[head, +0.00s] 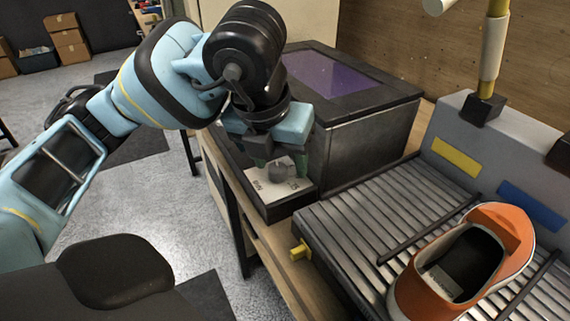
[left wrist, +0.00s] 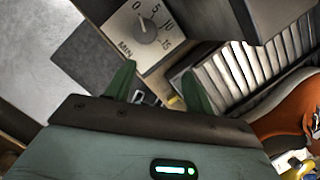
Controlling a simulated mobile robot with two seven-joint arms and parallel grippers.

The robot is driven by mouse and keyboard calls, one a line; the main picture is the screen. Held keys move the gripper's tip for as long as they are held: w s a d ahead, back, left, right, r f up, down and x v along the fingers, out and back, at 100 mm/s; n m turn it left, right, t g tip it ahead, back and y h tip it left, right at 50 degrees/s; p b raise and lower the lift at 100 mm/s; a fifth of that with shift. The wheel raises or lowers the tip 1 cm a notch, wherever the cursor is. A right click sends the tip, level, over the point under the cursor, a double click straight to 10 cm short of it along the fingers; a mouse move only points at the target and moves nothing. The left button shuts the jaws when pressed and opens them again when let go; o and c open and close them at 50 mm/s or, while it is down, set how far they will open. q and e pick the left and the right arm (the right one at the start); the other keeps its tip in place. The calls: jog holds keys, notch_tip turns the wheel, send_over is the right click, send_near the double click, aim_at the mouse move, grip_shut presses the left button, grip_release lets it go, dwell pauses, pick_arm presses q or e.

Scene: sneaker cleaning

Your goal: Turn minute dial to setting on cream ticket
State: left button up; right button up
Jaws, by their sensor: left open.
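The minute dial (left wrist: 143,30) is a round grey knob on a pale panel (left wrist: 118,28) marked MIN, 0, 5, 10 and 15. Its pointer appears near 0. In the head view the panel (head: 262,191) is on the low front of a dark box, and the knob (head: 281,168) is partly behind my fingers. My left gripper (head: 277,158) is open and empty above the panel. In the left wrist view its two green fingertips (left wrist: 160,82) are apart, with the dial beyond them. I cannot make out a cream ticket. My right gripper is not in view.
The dark box (head: 368,140) has a purple window on top. Right of it is a slatted roller bed (head: 352,222) with an orange sneaker (head: 508,236) holding a pale label. A yellow knob (head: 299,250) sticks out at the bed's front. Open floor lies left.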

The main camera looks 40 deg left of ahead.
aim_at(277, 167)
pick_arm(q)
jog(key=shift+n+t+y, duration=0.3)
jog(key=shift+n+y, duration=0.3)
jog(key=shift+y, duration=0.1)
jog(key=w+a+f+b, duration=0.1)
jog(key=f, duration=0.1)
jog(key=w+a+f+b, duration=0.2)
jog(key=shift+w+a+f, duration=0.1)
jog(key=shift+a+f, duration=0.1)
jog(key=shift+a, duration=0.05)
jog(key=shift+w+a+f, duration=0.1)
jog(key=shift+w+f, duration=0.15)
jog(key=shift+f, duration=0.2)
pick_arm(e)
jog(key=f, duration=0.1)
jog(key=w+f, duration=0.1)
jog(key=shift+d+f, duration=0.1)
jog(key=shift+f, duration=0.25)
pick_arm(q)
jog(key=c, duration=1)
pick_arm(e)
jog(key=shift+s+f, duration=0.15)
